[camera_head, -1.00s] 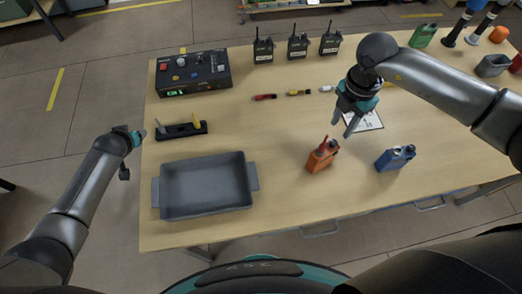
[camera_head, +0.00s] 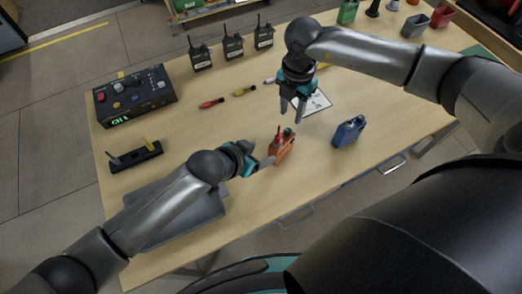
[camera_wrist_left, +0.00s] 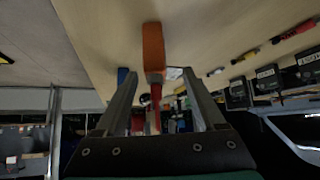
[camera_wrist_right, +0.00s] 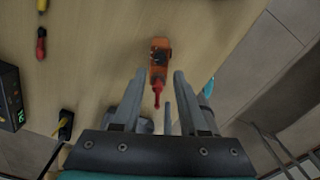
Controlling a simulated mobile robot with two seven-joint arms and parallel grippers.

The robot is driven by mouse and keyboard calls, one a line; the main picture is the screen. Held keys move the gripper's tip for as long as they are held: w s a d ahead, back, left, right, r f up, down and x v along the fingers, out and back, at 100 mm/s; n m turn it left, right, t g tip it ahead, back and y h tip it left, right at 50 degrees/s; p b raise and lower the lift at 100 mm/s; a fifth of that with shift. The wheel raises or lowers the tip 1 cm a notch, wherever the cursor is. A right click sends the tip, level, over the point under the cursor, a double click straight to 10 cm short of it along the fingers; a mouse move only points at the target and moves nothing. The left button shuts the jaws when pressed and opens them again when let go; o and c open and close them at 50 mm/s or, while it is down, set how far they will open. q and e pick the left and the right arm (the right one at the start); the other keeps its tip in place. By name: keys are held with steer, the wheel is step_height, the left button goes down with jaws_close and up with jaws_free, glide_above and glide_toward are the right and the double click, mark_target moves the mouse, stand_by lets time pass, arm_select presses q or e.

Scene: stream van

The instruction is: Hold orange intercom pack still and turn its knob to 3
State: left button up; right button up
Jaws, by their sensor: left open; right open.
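The orange intercom pack (camera_head: 282,150) stands on the table near its front edge, with a red stub and a dark knob on top. It also shows between the open fingers in the left wrist view (camera_wrist_left: 153,48) and ahead of the fingers in the right wrist view (camera_wrist_right: 160,52). My left gripper (camera_head: 262,163) is open, just left of the pack, its fingertips close to it; I cannot tell whether they touch. My right gripper (camera_head: 292,108) is open and empty, above and behind the pack. The knob's setting is too small to read.
A blue pack (camera_head: 348,132) stands right of the orange one. A grey tray (camera_head: 205,208) lies under my left arm. A card (camera_head: 316,102), a control box (camera_head: 135,96), several radios (camera_head: 233,46) and small screwdriver-like tools (camera_head: 244,91) lie farther back.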

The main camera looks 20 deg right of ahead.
mark_target(277, 149)
arm_select(q)
steer(key=shift+s+d+f, duration=0.1)
steer(key=shift+s+d, duration=0.15)
steer(key=shift+d, duration=0.25)
steer(key=shift+x, duration=4.75)
jaws_close()
